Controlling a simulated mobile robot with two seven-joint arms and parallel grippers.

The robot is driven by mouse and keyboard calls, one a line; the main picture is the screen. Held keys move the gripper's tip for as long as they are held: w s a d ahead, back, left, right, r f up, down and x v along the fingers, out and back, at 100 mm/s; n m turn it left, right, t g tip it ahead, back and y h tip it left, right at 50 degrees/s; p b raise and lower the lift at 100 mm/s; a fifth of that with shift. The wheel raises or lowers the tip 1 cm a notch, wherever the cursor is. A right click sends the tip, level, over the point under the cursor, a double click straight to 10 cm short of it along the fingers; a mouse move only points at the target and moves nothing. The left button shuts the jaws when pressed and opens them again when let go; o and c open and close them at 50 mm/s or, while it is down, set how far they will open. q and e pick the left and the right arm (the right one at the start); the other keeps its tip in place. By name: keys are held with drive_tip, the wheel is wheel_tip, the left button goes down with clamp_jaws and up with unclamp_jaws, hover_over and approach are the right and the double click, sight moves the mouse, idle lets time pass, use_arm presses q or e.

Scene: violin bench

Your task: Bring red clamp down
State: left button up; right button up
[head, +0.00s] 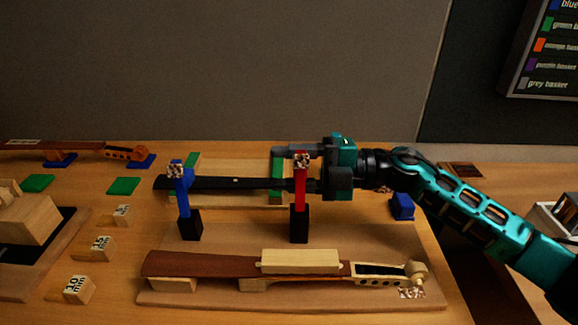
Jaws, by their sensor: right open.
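The red clamp (300,200) stands upright on a black foot, with a patterned tag on top, behind the violin neck on the board. My right gripper (290,168) reaches in from the right at the height of the clamp's upper part. Its jaws are open, one finger near the tag's top and the other lower, beside the red post. I cannot tell whether they touch it. The blue clamp (182,195) stands upright to the left on a similar black foot. My left gripper is not in view.
A violin neck (200,265) with a pale block (300,261) on it lies on a wooden board (220,299) in front. A long black bar (230,183) lies behind the clamps. Small tagged wooden blocks (97,249) stand at left. A blue block (402,207) is at right.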

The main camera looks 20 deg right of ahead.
drive_tip(key=shift+c, duration=0.3)
clamp_jaws()
